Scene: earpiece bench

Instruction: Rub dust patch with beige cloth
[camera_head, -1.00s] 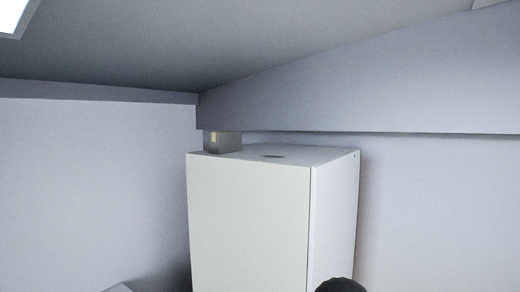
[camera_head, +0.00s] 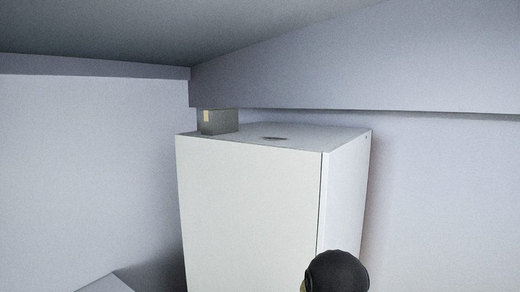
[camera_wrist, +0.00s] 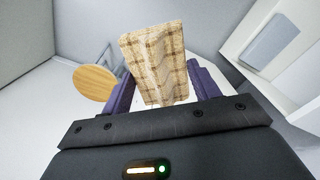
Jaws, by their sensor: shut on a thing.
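A beige checked cloth (camera_wrist: 157,62) is between the two purple fingers of my gripper (camera_wrist: 165,92) in the wrist view, and the gripper is shut on it. A dark patch (camera_head: 275,138), likely the dust patch, lies on the top of a tall white cabinet (camera_head: 250,210) in the head view. The held cloth and the fingers do not show in the head view. A dark rounded part of my arm shows at the bottom of that view, in front of the cabinet's right lower side.
A grey box (camera_head: 219,122) with a pale label stands at the back left of the cabinet top, under a low beam (camera_head: 350,75). In the wrist view, a round wooden top (camera_wrist: 95,83) is at left and a white shelf-like unit (camera_wrist: 290,40) at right.

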